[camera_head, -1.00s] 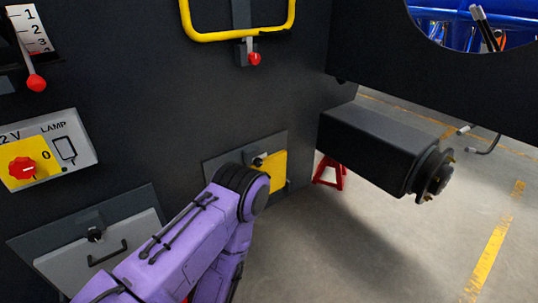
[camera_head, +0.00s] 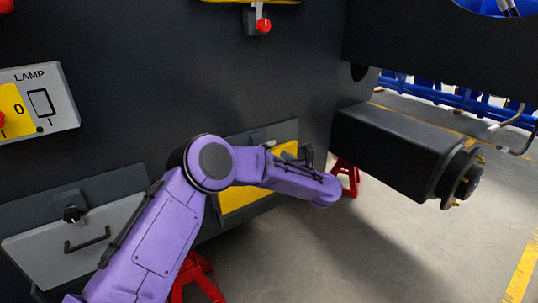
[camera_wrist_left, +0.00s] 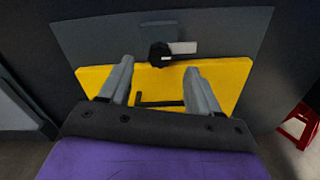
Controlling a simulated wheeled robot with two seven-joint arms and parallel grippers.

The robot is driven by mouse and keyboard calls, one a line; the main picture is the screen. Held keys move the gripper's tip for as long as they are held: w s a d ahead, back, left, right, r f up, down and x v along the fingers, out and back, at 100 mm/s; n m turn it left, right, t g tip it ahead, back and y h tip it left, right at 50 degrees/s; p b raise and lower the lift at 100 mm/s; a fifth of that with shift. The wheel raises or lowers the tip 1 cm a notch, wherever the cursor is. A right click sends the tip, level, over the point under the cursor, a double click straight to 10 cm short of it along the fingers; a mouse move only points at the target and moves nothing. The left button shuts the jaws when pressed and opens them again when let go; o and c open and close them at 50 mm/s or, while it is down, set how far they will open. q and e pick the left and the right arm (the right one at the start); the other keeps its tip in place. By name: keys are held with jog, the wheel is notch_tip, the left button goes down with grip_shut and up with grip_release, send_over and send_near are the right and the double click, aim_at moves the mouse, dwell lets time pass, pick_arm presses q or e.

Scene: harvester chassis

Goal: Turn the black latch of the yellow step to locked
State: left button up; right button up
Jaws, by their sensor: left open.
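The yellow step (camera_wrist_left: 90,82) is a flat yellow panel in a grey frame, low on the dark chassis wall. It also shows in the head view (camera_head: 238,197), partly covered by my left arm. Its black latch (camera_wrist_left: 158,55) sits at the top middle of the panel in the left wrist view, beside a small pale plate. The latch is hidden in the head view. My left gripper (camera_wrist_left: 159,74) is open and empty, its fingers pointing at the panel on either side of the latch's line. The gripper also shows small in the head view (camera_head: 306,154). My right gripper is out of view.
A grey panel with its own black latch (camera_head: 73,213) and handle is at the left. A lamp switch box (camera_head: 43,100) is above it. A black axle beam (camera_head: 390,150) juts out at right. Red stands (camera_head: 347,178) are below. The floor at right is clear.

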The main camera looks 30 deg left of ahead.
aim_at(269, 147)
pick_arm(q)
jog(key=x, duration=0.5)
jog(key=shift+w+a+f, duration=0.1)
jog(key=shift+w+a, duration=0.05)
jog(key=shift+a, duration=0.2)
jog(key=c, duration=1.1)
jog(key=shift+o, duration=0.2)
